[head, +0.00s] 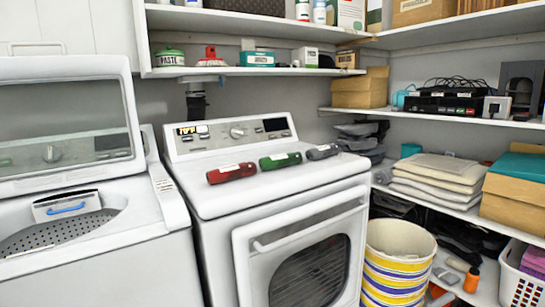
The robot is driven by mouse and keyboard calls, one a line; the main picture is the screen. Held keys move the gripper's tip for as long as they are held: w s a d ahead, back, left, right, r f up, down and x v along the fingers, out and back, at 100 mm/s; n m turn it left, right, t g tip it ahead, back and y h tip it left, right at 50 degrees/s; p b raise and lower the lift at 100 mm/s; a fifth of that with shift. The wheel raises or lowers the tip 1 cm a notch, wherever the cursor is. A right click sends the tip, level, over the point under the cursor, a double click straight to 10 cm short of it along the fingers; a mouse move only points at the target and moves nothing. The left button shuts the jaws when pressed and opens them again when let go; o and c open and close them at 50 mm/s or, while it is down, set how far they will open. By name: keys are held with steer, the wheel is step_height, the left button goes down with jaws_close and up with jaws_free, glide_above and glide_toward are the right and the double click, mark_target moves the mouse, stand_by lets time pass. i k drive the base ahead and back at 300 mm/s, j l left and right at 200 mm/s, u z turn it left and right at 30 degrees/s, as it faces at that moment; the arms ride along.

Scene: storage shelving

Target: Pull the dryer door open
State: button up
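The white dryer (262,190) stands in the middle of the view, with its sloped control panel at the back. Its door (243,270) is on the front face and looks closed. The door has a long horizontal bar handle (310,226) near its top edge and a dark ribbed window (308,276) below. The bottom of the door is cut off by the frame. My gripper is not in view, and nothing visible touches the door or handle.
A red (231,173), a green (280,160) and a grey flashlight (322,152) lie on the dryer top. A washer (140,270) with its lid raised stands at left. A striped bin (395,275) stands close to the door's right side. Loaded shelves (430,202) fill the right.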

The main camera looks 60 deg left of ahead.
mark_target(310, 254)
steer(key=i+j+u, duration=0.1)
steer(key=i+u, duration=0.7)
steer(key=u, duration=1.2)
